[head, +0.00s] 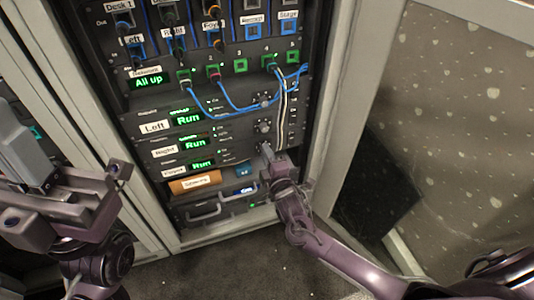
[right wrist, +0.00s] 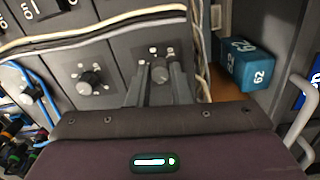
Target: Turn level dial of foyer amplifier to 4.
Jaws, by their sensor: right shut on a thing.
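The foyer amplifier (head: 202,165) is the lowest of three stacked amplifiers, with a "Foyer" label and a green "Run" display. In the right wrist view its level dial (right wrist: 160,72) is a grey round knob. My right gripper (right wrist: 160,82) is shut on this dial, one finger on each side. In the head view the right gripper (head: 267,153) covers the dial at the right end of the amplifier. The dial's pointer and scale cannot be read. My left gripper (head: 65,205) is at the left, away from the rack; its jaw opening is unclear.
Another amplifier's dial (right wrist: 90,82) is beside the held one. Pale cables (right wrist: 95,38) hang close to the right gripper. Below the amplifiers are an orange box (head: 194,183), a blue box (right wrist: 247,65) and a drawer handle (head: 205,214).

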